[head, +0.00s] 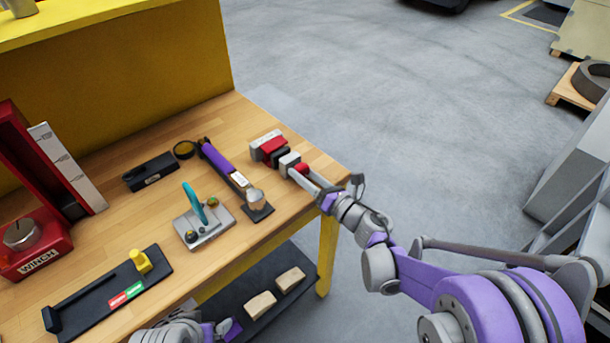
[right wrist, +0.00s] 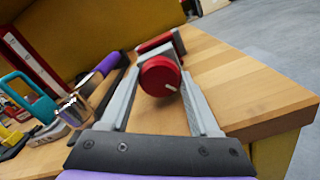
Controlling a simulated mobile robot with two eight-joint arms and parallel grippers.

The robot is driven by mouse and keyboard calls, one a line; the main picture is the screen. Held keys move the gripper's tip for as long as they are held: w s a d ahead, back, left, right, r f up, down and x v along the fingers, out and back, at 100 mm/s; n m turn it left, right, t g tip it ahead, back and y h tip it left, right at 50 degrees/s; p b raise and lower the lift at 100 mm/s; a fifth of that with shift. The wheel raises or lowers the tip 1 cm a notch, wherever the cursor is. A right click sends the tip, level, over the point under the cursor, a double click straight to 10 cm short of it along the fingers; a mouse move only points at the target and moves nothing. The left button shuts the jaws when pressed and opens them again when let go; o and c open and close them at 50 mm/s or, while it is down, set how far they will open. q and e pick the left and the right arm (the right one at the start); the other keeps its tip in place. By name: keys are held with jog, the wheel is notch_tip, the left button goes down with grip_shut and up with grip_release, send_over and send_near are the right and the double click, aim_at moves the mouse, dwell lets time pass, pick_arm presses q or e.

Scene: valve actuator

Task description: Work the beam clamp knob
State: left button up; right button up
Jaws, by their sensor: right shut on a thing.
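The beam clamp's red round knob (right wrist: 158,76) shows in the right wrist view, with a small white mark on its face. It sits in front of a red and grey clamp body (right wrist: 166,42). In the head view the clamp (head: 268,145) is near the right end of the wooden bench. My right gripper (head: 288,163) reaches it from the right and is shut on the knob, with one grey finger on each side in the right wrist view (right wrist: 160,84). Part of my left arm shows at the bottom edge of the head view; its fingertips cannot be made out.
Left of the clamp lie a purple-handled tool (head: 217,160) and a metal plate with a teal lever (head: 195,205). A red winch (head: 35,245) and a black tray (head: 110,293) are farther left. The bench's right edge is close to the clamp, with open floor beyond.

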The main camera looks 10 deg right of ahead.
jog(key=o, duration=1.4)
jog(key=shift+c, duration=0.2)
